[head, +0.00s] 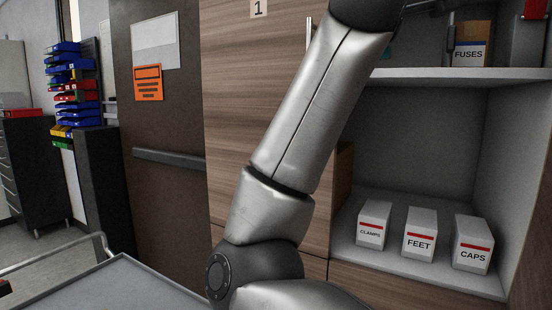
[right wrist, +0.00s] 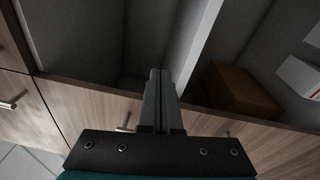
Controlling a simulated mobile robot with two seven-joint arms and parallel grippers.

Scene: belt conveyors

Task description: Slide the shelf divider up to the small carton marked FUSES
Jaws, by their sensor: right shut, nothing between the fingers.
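The small carton marked FUSES (head: 468,53) stands on the upper shelf (head: 450,75) at the top right of the head view. It is brown with a white label and a blue stripe. A dark grey shape (head: 528,42) with red above it is to its right; I cannot tell whether this is the shelf divider. My right gripper (right wrist: 160,75) shows in the right wrist view, shut and empty, with its fingers pointing toward the shelving. The gripper is not visible in the head view, where a silver arm covers the middle. My left gripper is not in view.
Cartons marked CLAMPS (head: 372,226), FEET (head: 420,236) and CAPS (head: 472,244) stand on the lower shelf. A brown box (right wrist: 240,88) shows right of a pale panel (right wrist: 197,45) in the right wrist view. A wooden door (head: 240,120) is left of the shelving.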

